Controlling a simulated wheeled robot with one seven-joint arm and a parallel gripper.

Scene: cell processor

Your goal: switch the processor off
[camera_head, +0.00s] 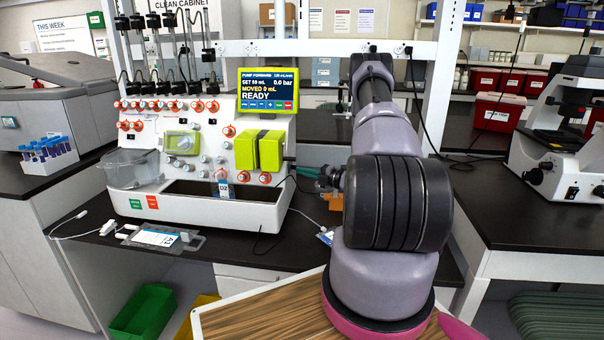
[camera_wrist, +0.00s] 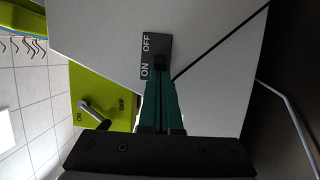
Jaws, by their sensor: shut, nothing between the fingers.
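The processor (camera_head: 205,200) is a white bench unit with orange-ringed knobs and green pump blocks. Its lit screen (camera_head: 268,89) reads READY and MOVED 0 mL. In the wrist view, a black switch plate (camera_wrist: 152,46) marked ON and OFF sits on the white side panel (camera_wrist: 100,35). My gripper (camera_wrist: 160,76) is shut, its green fingertips at the ON end of the plate, overlapping the dark rocker. Contact and the rocker's position cannot be told. In the head view my gripper (camera_head: 308,172) is beside the processor's right side; the switch is hidden there.
A lime-green block (camera_wrist: 100,85) beside the switch carries a metal lever (camera_wrist: 97,113), also marked ON and OFF. A thin black cable (camera_wrist: 220,42) runs past the fingers. A microscope (camera_head: 555,150) stands at right.

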